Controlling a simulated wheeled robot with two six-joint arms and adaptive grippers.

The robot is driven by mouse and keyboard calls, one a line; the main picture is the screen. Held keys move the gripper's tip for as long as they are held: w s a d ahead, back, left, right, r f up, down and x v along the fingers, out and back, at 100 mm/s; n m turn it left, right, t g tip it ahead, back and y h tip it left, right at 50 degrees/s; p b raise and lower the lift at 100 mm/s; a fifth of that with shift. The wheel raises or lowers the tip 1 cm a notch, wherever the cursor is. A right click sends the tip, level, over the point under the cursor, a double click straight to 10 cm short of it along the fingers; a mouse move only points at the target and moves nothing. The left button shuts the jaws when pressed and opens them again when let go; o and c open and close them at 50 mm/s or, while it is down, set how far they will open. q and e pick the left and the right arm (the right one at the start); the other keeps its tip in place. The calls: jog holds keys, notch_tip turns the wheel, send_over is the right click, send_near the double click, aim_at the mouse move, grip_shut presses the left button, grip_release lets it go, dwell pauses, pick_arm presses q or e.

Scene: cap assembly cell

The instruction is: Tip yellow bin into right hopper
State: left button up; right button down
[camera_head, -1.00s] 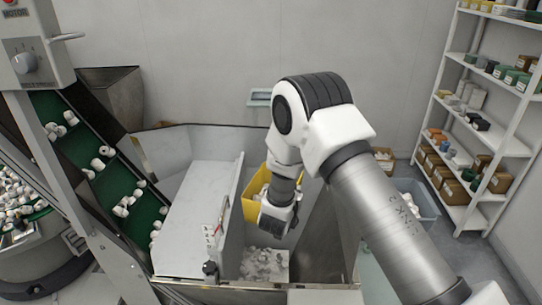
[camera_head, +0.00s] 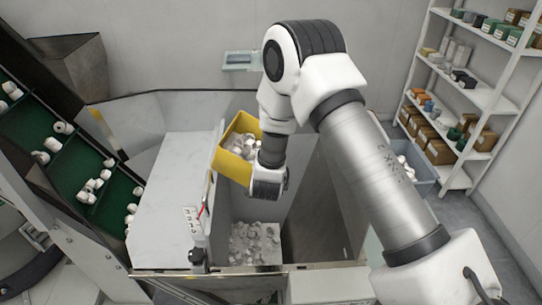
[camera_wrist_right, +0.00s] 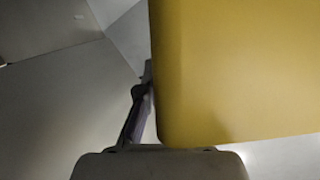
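The yellow bin (camera_head: 232,168) hangs in the air over the hopper, its open top facing the camera with many white caps (camera_head: 241,147) inside. It looks a little tilted. My right gripper (camera_head: 263,194) is at the bin's right side. In the right wrist view the bin's yellow wall (camera_wrist_right: 240,65) fills the right half, with one dark finger (camera_wrist_right: 138,115) against its left edge; the other finger is hidden. The right hopper (camera_head: 322,220) is open below, with a pile of white caps (camera_head: 254,243) at its bottom. My left gripper is out of view.
A grey-white panel (camera_head: 165,205) with a small switch stands left of the hopper opening. A green conveyor (camera_head: 75,160) with white caps slopes at the left. A grey-blue bin (camera_head: 418,163) and a shelf rack (camera_head: 490,95) stand at the right.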

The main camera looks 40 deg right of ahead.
notch_tip(320, 180, down, 9)
jog(key=m+t+h+b, duration=0.1)
jog(key=m+t+b, duration=0.5)
jog(key=m+b, duration=0.9)
jog(key=b, duration=1.6)
jog(key=shift+a+m, duration=0.35)
jog(key=shift+m, duration=0.05)
jog(key=shift+r, duration=0.1)
